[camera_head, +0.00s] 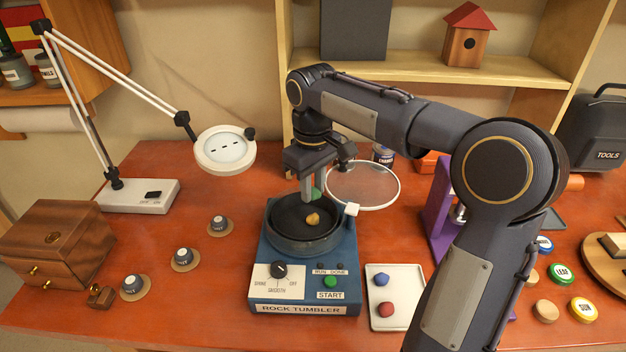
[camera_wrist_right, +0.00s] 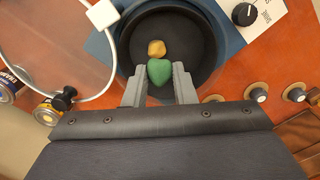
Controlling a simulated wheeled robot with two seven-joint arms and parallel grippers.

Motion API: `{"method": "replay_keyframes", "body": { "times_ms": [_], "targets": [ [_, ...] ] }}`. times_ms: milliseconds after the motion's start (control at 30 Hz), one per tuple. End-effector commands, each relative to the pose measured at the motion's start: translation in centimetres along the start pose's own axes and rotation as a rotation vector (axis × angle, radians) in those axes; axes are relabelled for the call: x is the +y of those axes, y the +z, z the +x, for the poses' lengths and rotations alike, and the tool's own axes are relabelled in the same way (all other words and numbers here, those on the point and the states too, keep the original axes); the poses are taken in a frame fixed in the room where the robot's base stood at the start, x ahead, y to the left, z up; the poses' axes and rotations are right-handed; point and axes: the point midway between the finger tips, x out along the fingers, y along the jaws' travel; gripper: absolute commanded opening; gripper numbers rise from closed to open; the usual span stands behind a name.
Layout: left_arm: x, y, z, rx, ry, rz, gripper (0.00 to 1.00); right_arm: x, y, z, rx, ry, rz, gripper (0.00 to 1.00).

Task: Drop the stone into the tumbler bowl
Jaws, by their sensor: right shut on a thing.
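The rock tumbler (camera_head: 305,283) is a blue box with a dark round bowl (camera_head: 290,238) on top. A yellow stone (camera_head: 313,219) lies in the bowl; it also shows in the right wrist view (camera_wrist_right: 156,48). My right gripper (camera_head: 310,196) points down over the back part of the bowl. It is shut on a green stone (camera_wrist_right: 160,72), which is mostly hidden by the fingers in the head view (camera_head: 317,193). Whether the green stone touches the bowl cannot be told. My left gripper is not in view.
A clear round lid (camera_head: 363,186) stands open beside the bowl's right rim. A white tray (camera_head: 396,323) with a blue stone (camera_head: 382,280) and a red stone (camera_head: 387,309) lies right of the tumbler. A magnifier lamp (camera_head: 225,150) hangs at the left.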

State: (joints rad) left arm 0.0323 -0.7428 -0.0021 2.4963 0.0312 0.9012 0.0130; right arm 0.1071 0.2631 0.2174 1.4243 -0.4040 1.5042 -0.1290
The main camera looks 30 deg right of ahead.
Motion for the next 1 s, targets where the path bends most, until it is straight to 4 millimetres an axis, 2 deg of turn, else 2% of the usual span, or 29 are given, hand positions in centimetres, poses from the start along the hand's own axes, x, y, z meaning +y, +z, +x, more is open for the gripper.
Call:
{"method": "replay_keyframes", "body": {
  "times_ms": [33, 300, 433, 700, 733, 900, 1000],
  "targets": [
    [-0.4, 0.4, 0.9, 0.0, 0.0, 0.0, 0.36, 0.0, 0.0, 1.1, 0.0, 0.0, 0.0, 0.02],
    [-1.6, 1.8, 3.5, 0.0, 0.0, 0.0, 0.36, 0.0, 0.0, 4.3, 0.0, 0.0, 0.001, 0.02],
    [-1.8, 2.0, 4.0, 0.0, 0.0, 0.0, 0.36, 0.0, 0.0, 5.0, 0.0, 0.0, 0.001, 0.02],
    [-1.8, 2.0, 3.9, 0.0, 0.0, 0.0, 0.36, 0.0, 0.0, 4.9, 0.0, 0.0, 0.001, 0.02],
    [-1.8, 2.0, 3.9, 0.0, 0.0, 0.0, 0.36, 0.0, 0.0, 4.9, 0.0, 0.0, 0.001, 0.27],
    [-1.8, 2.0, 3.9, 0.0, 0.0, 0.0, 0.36, 0.0, 0.0, 4.9, 0.0, 0.0, 0.001, 0.49],
    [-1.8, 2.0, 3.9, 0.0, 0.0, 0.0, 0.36, 0.0, 0.0, 4.9, 0.0, 0.0, 0.001, 0.49]
  ]
}}
